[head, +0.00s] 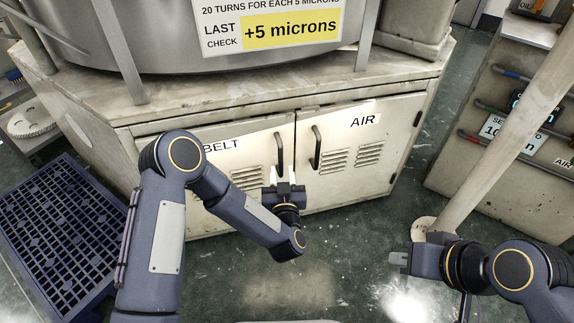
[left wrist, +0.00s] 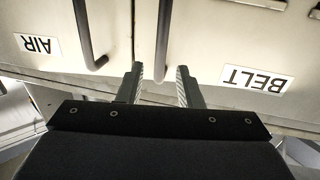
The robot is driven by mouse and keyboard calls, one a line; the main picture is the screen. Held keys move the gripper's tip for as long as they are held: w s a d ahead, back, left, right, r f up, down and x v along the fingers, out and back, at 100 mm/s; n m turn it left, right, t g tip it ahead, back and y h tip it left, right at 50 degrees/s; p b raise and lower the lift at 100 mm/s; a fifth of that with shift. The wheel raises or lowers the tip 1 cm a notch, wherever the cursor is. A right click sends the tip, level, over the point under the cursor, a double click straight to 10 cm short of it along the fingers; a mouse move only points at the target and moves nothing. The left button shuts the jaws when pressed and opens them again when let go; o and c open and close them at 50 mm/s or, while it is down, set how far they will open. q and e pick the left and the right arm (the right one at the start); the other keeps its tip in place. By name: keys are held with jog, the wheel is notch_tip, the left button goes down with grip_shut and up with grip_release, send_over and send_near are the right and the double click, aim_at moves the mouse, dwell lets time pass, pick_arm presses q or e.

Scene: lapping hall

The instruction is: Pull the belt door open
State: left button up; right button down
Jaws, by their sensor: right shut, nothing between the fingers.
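The belt door (head: 226,158) is the left door of the cream cabinet, labelled BELT, and looks shut. Its dark upright bar handle (head: 279,150) is near the door's right edge. My left gripper (head: 283,176) is open at the handle's lower end, pointing at the door. In the left wrist view, upside down, the handle (left wrist: 163,42) runs down between the two spread fingers (left wrist: 158,70); I cannot tell whether either finger touches it. The BELT label (left wrist: 254,79) shows at the right there. My right gripper (head: 398,259) is shut and empty, low on the right, away from the cabinet.
The air door (head: 352,170), with its own handle (head: 316,148), is beside the belt door on the right. A blue grated pallet (head: 62,235) lies on the floor at left. Green floor before the doors is clear.

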aim_at(280, 157)
pick_arm(q)
jog(key=w+b, duration=0.1)
jog(key=w, duration=0.6)
jog(key=shift+w+a+b, duration=0.15)
jog(key=shift+a+b, duration=0.05)
jog(key=shift+b, duration=0.1)
jog(key=shift+c, duration=0.3)
grip_shut()
